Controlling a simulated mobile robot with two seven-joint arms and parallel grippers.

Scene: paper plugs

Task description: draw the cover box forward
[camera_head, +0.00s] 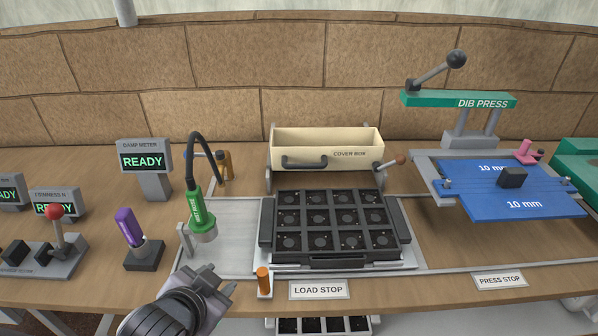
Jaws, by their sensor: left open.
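The cover box (358,165) is a cream open-topped box at the back middle of the table, raised between grey side supports. A dark handle (304,162) sits on the left of its front face, with the label to the right. My left gripper (208,281) is open and empty at the front left, low in the view. It is well in front of and to the left of the cover box, apart from it. My right gripper is not in view.
A black tray with round wells (330,228) lies in front of the cover box. A green probe (195,210) and an orange peg (264,280) stand near my left gripper.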

